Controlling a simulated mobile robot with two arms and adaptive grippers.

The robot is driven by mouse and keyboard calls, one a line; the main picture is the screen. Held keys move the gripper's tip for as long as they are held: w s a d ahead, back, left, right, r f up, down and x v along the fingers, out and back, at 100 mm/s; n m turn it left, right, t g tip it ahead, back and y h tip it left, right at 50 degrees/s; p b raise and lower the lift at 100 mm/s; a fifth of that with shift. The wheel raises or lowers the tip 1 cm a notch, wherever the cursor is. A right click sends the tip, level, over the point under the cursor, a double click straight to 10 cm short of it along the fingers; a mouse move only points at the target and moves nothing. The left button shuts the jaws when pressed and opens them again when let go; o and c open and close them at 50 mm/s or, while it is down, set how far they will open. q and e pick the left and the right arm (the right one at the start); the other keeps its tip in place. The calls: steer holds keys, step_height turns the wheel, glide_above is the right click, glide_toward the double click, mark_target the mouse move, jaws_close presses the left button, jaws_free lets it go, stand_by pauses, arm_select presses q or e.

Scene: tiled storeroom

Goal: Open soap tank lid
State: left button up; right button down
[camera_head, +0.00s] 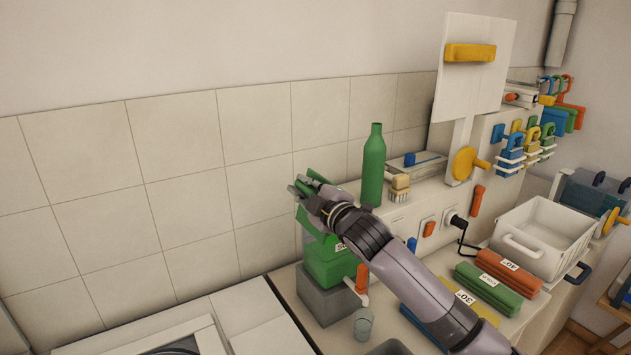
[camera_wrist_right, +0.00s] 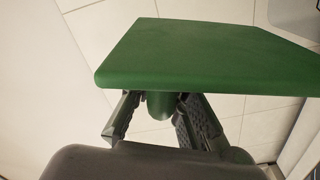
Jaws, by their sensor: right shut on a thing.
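The soap tank (camera_head: 328,266) is a green box with a white label, partly hidden behind my right arm. It stands on a grey block. Its green lid (camera_head: 319,178) shows as a tilted panel at the top, just beyond my right gripper (camera_head: 304,190). In the right wrist view the lid (camera_wrist_right: 205,58) is a broad flat green plate across the upper half. A short round green knob (camera_wrist_right: 161,104) sticks out from it between the two fingers. My right gripper (camera_wrist_right: 160,118) is shut on this knob. My left gripper is not in view.
A tall green bottle (camera_head: 373,168) stands close right of the lid, with a brush (camera_head: 399,188) beside it. An orange tap handle (camera_head: 362,279) and a clear glass (camera_head: 363,325) are below. Folded cloths (camera_head: 488,288) and a white basket (camera_head: 540,242) are right. The tiled wall is behind.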

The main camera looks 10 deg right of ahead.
steer(key=shift+s+a+f+n+p, duration=0.15)
steer(key=shift+s+a+f+n, duration=0.2)
steer(key=shift+a+n, duration=0.5)
steer(key=shift+s+a+f+n+p, duration=0.25)
steer(key=shift+a+f+n, duration=0.1)
steer(key=shift+a+n, duration=0.5)
steer(key=shift+s+a+f+n+p, duration=0.1)
steer(key=shift+s+a+f+n, duration=0.25)
steer(key=shift+a+n, duration=0.5)
steer(key=c, duration=1.6)
jaws_free()
steer(key=shift+c, duration=0.2)
steer(key=shift+o, duration=0.5)
steer(key=shift+w+d, duration=0.1)
steer(key=shift+d+r, duration=0.1)
steer(key=v, duration=1.2)
